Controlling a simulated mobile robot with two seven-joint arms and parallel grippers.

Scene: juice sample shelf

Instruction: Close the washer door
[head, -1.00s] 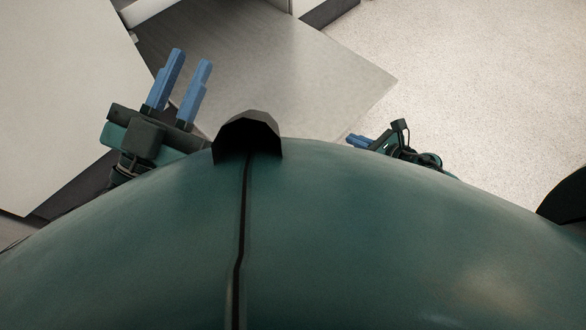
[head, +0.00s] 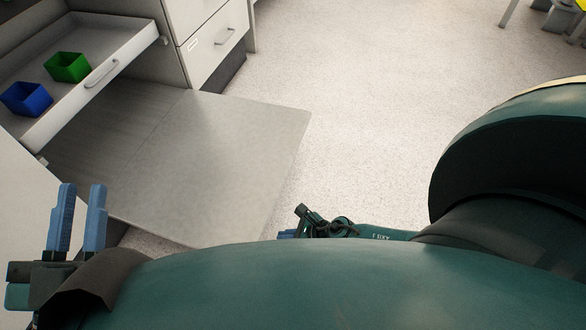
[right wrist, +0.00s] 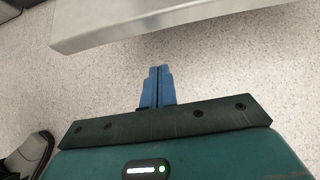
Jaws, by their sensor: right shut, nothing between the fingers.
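The washer door (head: 215,150) appears as a flat grey panel folded down and open, left of centre in the head view. The panel edge across the top of the right wrist view (right wrist: 150,22) looks like the same door. My left gripper (head: 81,190) is open and empty, with its two blue fingers apart, near the door's left side in the picture. My right gripper (head: 287,234) is small and partly hidden behind my body, near the door's lower right side. In the right wrist view its blue fingers (right wrist: 157,72) are shut together, empty, just short of the panel edge.
A pulled-out drawer (head: 125,58) holds a blue bin (head: 26,98) and a green bin (head: 68,67) at the upper left. A closed cabinet drawer (head: 215,45) stands beside it. The speckled floor (head: 365,110) right of the door is clear.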

